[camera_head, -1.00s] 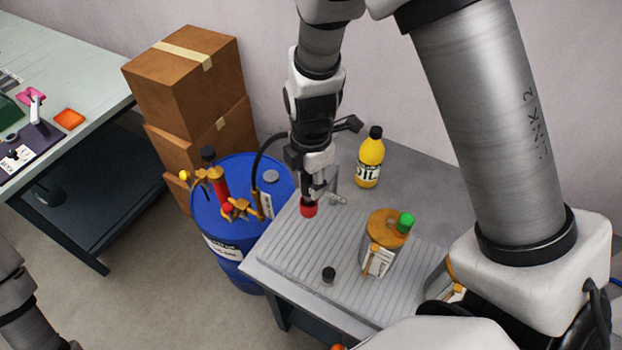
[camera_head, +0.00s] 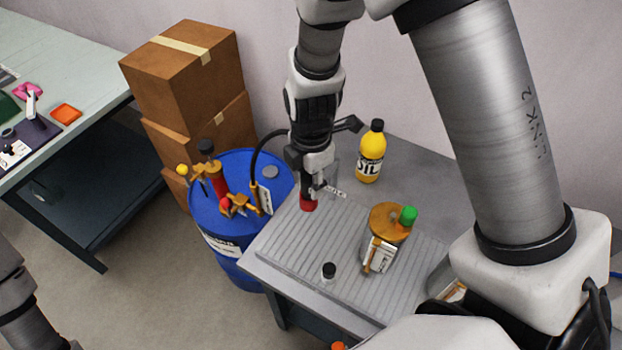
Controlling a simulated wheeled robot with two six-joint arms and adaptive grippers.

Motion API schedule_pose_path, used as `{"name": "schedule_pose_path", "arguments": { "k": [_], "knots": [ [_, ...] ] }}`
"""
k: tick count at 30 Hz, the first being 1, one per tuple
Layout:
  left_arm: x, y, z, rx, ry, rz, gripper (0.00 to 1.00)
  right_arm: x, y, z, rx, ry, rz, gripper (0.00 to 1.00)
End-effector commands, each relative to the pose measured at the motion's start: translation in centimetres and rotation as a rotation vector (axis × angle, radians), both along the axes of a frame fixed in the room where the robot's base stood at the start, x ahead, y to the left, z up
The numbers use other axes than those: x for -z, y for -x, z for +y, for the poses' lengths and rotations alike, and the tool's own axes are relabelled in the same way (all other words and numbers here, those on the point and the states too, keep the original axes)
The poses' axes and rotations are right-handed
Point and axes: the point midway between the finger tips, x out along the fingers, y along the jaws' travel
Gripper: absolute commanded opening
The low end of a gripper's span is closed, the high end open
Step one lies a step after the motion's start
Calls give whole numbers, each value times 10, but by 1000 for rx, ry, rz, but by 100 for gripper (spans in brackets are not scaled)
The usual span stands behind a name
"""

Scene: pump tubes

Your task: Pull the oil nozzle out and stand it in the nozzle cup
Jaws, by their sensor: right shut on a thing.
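My right gripper (camera_head: 318,186) reaches down over the near left part of the grey table and is shut on the oil nozzle, which is mostly hidden by the fingers and wrist. A black hose (camera_head: 258,152) arches from the pump on the blue drum (camera_head: 237,268) and disappears behind my right wrist. Just below the gripper is a small red cylinder (camera_head: 307,206) with a dark part directly above it. I cannot tell whether this is the nozzle cup or whether the nozzle is inside it. Part of my left arm shows at the lower left; its gripper is out of view.
A brass-and-red hand pump (camera_head: 221,180) stands on the drum. Cardboard boxes (camera_head: 182,75) are stacked behind the drum.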

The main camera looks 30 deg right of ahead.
Motion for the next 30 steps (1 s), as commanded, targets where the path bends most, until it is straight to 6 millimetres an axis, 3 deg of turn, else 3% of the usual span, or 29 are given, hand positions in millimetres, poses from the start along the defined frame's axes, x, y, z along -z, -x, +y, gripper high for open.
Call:
{"name": "schedule_pose_path", "arguments": {
  "k": [3,4,6,17,20,30],
  "knots": [
    [4,0,0,0,0,0,65,4,0,0,0,0,0,0],
    [2,0,0,0,0,0,65,3,0,0,0,0,0,42],
    [2,0,0,0,0,0,65,2,0,0,0,0,0,61],
    [2,0,0,0,0,0,65,-2,0,0,0,-1,-1,61],
    [2,0,0,0,0,0,65,-17,-1,0,-1,0,-4,61],
    [2,0,0,0,0,0,65,-99,-1,0,0,0,-5,61]
  ]
}}
